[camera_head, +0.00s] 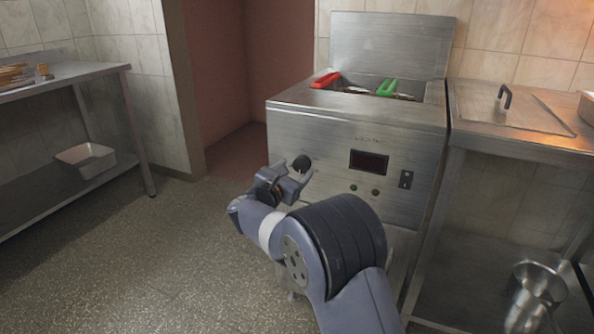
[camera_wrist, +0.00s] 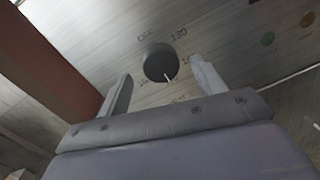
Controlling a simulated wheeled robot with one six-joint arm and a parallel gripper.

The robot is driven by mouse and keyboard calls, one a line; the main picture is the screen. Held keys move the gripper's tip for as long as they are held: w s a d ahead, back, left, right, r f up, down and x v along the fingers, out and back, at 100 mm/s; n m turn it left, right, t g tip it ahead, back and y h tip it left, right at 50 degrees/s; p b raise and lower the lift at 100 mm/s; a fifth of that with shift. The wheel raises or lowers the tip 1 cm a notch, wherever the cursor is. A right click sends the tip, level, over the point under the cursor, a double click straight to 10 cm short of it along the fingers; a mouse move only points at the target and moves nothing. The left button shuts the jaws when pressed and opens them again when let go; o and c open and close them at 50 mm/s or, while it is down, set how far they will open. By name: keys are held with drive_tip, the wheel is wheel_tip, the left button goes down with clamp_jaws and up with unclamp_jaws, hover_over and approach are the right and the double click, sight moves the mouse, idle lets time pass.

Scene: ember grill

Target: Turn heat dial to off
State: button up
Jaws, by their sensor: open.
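The heat dial (camera_head: 301,163) is a round black knob on the left of the steel fryer's front panel. In the wrist view the dial (camera_wrist: 159,63) has a pale pointer line running toward its lower right edge. My gripper (camera_head: 287,177) is just in front of the dial and a little lower. In the wrist view my gripper (camera_wrist: 160,85) is open, with one finger to each side of the dial and nothing held. Whether the fingertips reach the dial is unclear.
The steel fryer (camera_head: 340,125) has a dark display (camera_head: 369,161), small round buttons and a black switch (camera_head: 405,179). A red handle (camera_head: 326,80) and a green handle (camera_head: 387,88) stick up from its basin. Steel tables stand left and right. The floor at left is clear.

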sight(302, 164)
drive_tip(key=shift+x, duration=1.15)
drive_tip(key=shift+c, duration=0.6)
drive_tip(key=c, duration=0.9)
drive_tip(key=shift+o, duration=0.2)
